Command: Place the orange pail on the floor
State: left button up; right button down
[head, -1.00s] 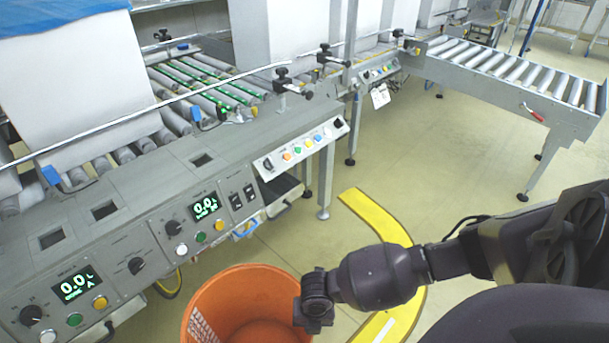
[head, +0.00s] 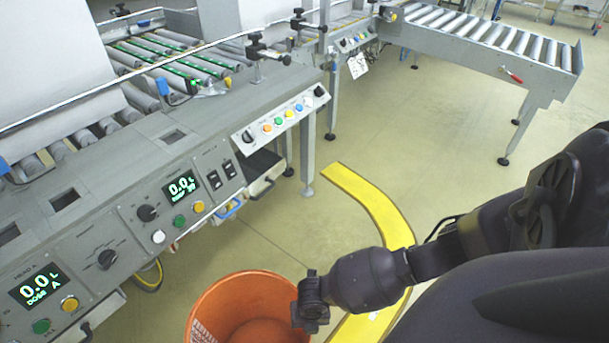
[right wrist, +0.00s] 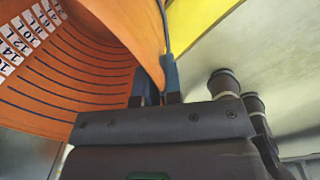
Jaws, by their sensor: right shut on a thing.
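The orange pail (head: 225,300) is at the bottom middle of the head view, its open top facing up and its lower part cut off by the frame edge. My right gripper (head: 308,312) is at the right side of its rim. In the right wrist view the gripper (right wrist: 158,88) is shut on the pail's wall (right wrist: 90,70), with one finger inside and one outside. Dark lines and a white number scale show on the inner wall. I cannot tell how high the pail is above the floor (head: 270,225). My left gripper is not in view.
A grey conveyor machine with control panels (head: 110,250) runs along the left, close to the pail. A curved yellow floor marking (head: 375,205) lies behind and right of the pail. A roller conveyor (head: 490,45) stands at the back right. Bare floor lies between them.

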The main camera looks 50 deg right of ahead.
jog(key=shift+w, duration=0.15)
jog(key=shift+f, duration=0.15)
jog(key=shift+f, duration=0.1)
jog(key=c, duration=1.3)
grip_release()
jog(key=shift+r, duration=0.5)
jog(key=r+p, duration=0.1)
jog(key=r, duration=0.2)
jog(key=r+p, duration=0.2)
jog(key=r, duration=0.1)
jog(key=r+p, duration=0.1)
jog(key=r, duration=0.3)
jog(key=shift+d+r, duration=0.1)
jog(key=shift+d, duration=0.15)
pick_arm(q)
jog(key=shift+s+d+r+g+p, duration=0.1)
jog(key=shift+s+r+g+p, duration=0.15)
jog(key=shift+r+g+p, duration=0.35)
pick_arm(e)
jog(key=shift+s+r, duration=0.4)
jog(key=shift+r, duration=0.2)
